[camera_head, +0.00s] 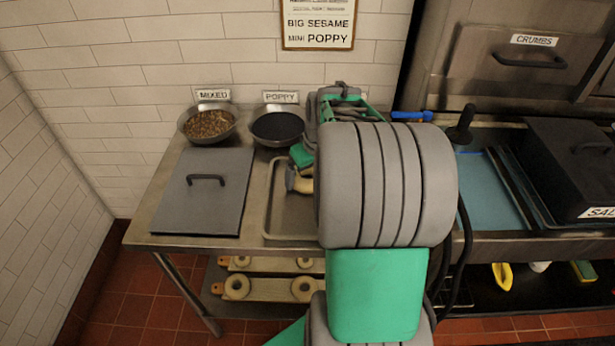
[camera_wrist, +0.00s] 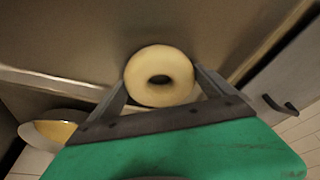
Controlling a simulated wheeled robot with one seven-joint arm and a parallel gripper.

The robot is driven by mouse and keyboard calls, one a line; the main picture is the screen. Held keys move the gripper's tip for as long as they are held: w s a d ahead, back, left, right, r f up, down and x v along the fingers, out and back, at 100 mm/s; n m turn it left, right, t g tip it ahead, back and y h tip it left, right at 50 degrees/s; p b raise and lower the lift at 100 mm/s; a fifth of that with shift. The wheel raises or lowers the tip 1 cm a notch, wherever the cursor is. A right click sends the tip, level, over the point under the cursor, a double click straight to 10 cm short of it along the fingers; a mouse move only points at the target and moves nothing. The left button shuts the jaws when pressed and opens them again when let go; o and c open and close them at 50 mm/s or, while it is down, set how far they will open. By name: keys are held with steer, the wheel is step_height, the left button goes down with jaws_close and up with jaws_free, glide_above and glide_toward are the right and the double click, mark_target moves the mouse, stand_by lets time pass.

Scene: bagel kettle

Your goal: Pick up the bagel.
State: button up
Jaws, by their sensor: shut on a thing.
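The bagel (camera_wrist: 160,58) is a pale, plain ring with a dark hole, seen face-on in the wrist view. My gripper (camera_wrist: 161,78) is shut on it, with one grey finger on each side. In the head view, a small tan part of the bagel (camera_head: 304,185) shows beside my grey gripper finger (camera_head: 290,179), over the metal tray (camera_head: 275,213). My arm hides the rest of the bagel and much of the tray. I cannot tell whether the bagel touches the tray or hangs clear of it.
Bowls of mixed topping (camera_head: 209,124) and poppy (camera_head: 277,127) stand behind, near the wall. A grey lidded bin (camera_head: 205,190) lies left of the tray. A black lidded container (camera_head: 575,165) and blue surface (camera_head: 490,190) are on the right. A lower shelf holds boards with rings (camera_head: 270,265).

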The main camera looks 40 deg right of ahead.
steer(key=c, duration=0.4)
steer(key=shift+c, duration=0.2)
steer(key=shift+r, duration=0.1)
steer(key=shift+r, duration=0.2)
step_height(320, 180, up, 2)
steer(key=shift+r, duration=0.2)
steer(key=s+a+r, duration=0.1)
steer(key=s+r, duration=0.9)
steer(key=s, duration=0.4)
steer(key=shift+a, duration=0.3)
steer(key=shift+w, duration=0.1)
